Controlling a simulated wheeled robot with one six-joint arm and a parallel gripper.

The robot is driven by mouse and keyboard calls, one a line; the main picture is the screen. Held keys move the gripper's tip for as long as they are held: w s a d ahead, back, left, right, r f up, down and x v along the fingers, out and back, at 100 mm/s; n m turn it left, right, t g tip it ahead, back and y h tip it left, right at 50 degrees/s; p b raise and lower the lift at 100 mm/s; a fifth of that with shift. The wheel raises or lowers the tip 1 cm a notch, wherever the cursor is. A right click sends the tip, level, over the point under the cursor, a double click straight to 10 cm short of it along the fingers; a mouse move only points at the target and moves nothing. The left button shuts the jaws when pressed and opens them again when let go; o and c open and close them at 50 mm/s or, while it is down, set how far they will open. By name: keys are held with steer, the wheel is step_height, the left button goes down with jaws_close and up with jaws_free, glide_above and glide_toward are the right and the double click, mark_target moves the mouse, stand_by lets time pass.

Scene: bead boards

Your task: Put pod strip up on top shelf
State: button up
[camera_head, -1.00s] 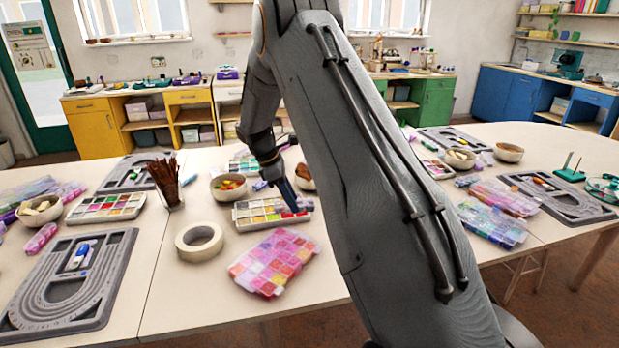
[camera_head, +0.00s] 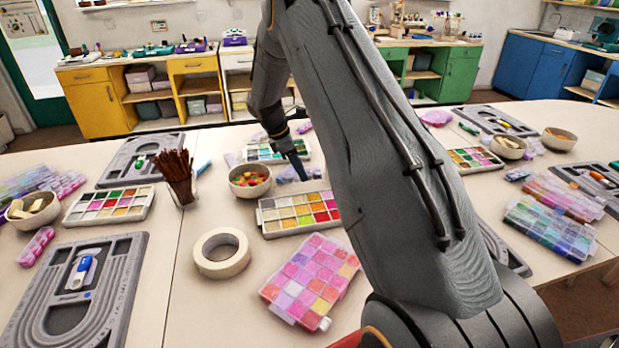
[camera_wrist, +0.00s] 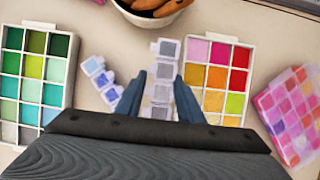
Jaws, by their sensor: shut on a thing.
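My gripper (camera_wrist: 159,98) points down over the bead table, its two dark blue fingers closed on a pod strip (camera_wrist: 165,50) of clear, greyish lidded cells. The strip runs lengthwise between the fingers and sticks out beyond them. Whether it touches the table I cannot tell. In the head view my gripper (camera_head: 298,170) is behind the bead tray with the red and yellow cells, and the strip is hard to make out there. A second, bluish pod strip (camera_wrist: 99,78) lies to the left of the fingers. I cannot make out a top shelf clearly.
Bead trays stand close on both sides, one green (camera_wrist: 36,80) and one red and yellow (camera_wrist: 217,75). A bowl of brown pieces (camera_wrist: 152,12) is just beyond. A brush jar (camera_head: 178,180), tape roll (camera_head: 221,253) and pink bead box (camera_head: 311,280) stand nearby. Cabinets (camera_head: 170,92) line the back wall.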

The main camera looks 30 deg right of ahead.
mark_target(300, 181)
steer(key=shift+f+p, duration=0.5)
steer(key=shift+f, duration=1.95)
steer(key=shift+f, duration=0.15)
steer(key=o, duration=0.8)
